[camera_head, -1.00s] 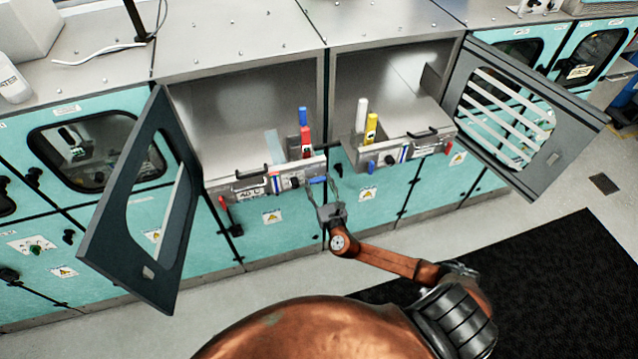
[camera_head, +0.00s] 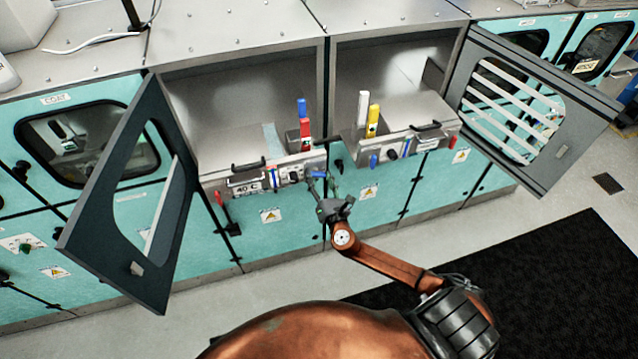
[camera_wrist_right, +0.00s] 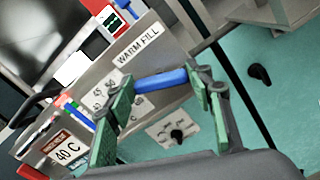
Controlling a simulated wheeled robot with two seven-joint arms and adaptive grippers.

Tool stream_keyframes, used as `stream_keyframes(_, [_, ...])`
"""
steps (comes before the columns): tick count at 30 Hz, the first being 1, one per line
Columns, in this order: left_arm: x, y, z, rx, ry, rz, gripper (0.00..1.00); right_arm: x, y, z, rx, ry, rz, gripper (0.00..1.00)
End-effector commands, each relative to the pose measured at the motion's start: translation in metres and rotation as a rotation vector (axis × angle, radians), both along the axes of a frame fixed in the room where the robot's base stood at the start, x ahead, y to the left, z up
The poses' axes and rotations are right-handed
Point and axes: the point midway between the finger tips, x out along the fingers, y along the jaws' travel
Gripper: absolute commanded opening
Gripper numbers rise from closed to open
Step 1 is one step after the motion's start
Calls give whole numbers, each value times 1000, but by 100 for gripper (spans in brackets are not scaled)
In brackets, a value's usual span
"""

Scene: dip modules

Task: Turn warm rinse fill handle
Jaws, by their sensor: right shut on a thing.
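The blue fill handle (camera_head: 316,174) sticks out at the right end of the left module's front panel. In the right wrist view the blue handle (camera_wrist_right: 160,79) lies across between my finger pads, below a "WARM FILL" label (camera_wrist_right: 139,46). My right gripper (camera_head: 322,187) is at the handle in the head view. In the wrist view my right gripper (camera_wrist_right: 160,85) is shut on it, one green-padded finger at each end. The pads partly cover the dial markings behind the handle. My left gripper is not in view.
A dark door (camera_head: 150,215) stands open left of the module, and another (camera_head: 530,110) stands open at the right. A black tray handle (camera_head: 248,165) and a "40 C" label (camera_wrist_right: 68,150) are on the same panel. Floor in front is clear, with a black mat (camera_head: 540,270).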

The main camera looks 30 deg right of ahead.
Motion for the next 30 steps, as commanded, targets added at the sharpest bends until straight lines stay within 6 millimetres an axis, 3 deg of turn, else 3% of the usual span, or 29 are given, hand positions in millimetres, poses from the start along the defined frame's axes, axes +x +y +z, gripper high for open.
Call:
stream_keyframes(1, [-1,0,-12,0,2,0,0,0,0,-6,49,-11,-1,23])
stream_keyframes(12, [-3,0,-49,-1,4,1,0,-1,-1,-5,391,-94,-2,23])
stream_keyframes(30, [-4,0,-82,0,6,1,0,0,-2,-4,916,-220,-1,23])
